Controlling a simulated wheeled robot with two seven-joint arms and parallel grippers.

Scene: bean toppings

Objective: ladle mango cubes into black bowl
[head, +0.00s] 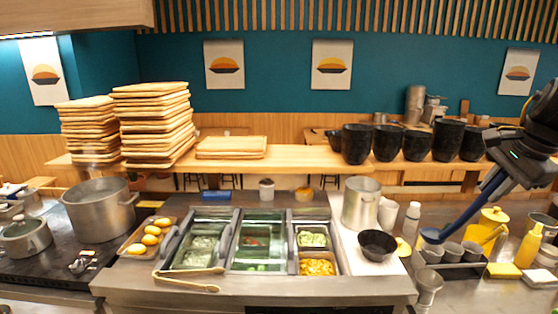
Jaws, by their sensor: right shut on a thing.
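The mango cubes (317,268) lie as an orange-yellow heap in the front right compartment of the counter's topping station. The black bowl (378,246) stands upright to their right on a white board. My right gripper (498,170) is at the upper right, shut on the handle of a dark blue ladle (470,212). The ladle slants down to the left, and its scoop (432,235) hangs right of the black bowl, near a rack of grey cups. The inside of the scoop cannot be made out. My left gripper is not in view.
A tall steel pot (361,203) stands behind the black bowl. Grey cups (452,252), a yellow jug (492,222) and a yellow bottle (528,245) crowd the right. Tongs (188,280) lie at the front left. Black containers (387,143) line the shelf behind.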

